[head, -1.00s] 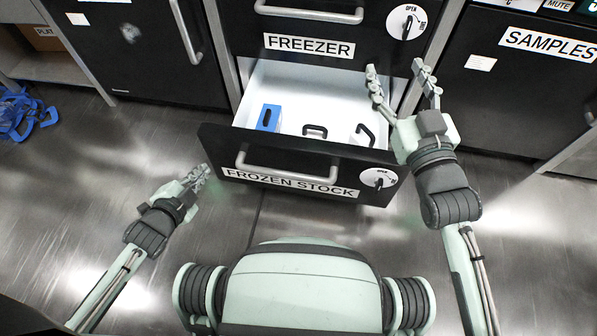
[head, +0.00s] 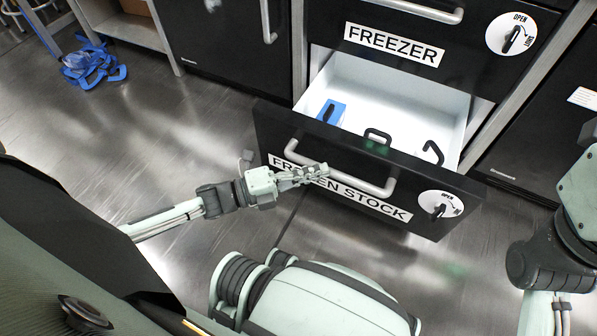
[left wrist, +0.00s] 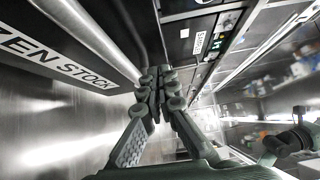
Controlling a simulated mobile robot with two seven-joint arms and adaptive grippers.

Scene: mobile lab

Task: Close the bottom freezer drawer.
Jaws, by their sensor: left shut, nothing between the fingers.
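The bottom freezer drawer, labelled FROZEN STOCK, stands pulled out in the head view; its black front (head: 262,125) has a metal handle (head: 375,188) and a round dial (head: 440,204). My left gripper (head: 322,172) is shut and empty in front of the drawer front, overlapping part of the label and the handle's lower side; I cannot tell if it touches. In the left wrist view its fingers (left wrist: 160,92) are together, with the drawer front (left wrist: 60,42) at upper left.
The open drawer holds a blue box (head: 331,112) and dark handled items. The upper FREEZER drawer (head: 440,75) is above, with a dial (head: 511,34). A black cabinet (head: 225,50) stands left. Blue items (head: 92,62) lie on the floor at far left.

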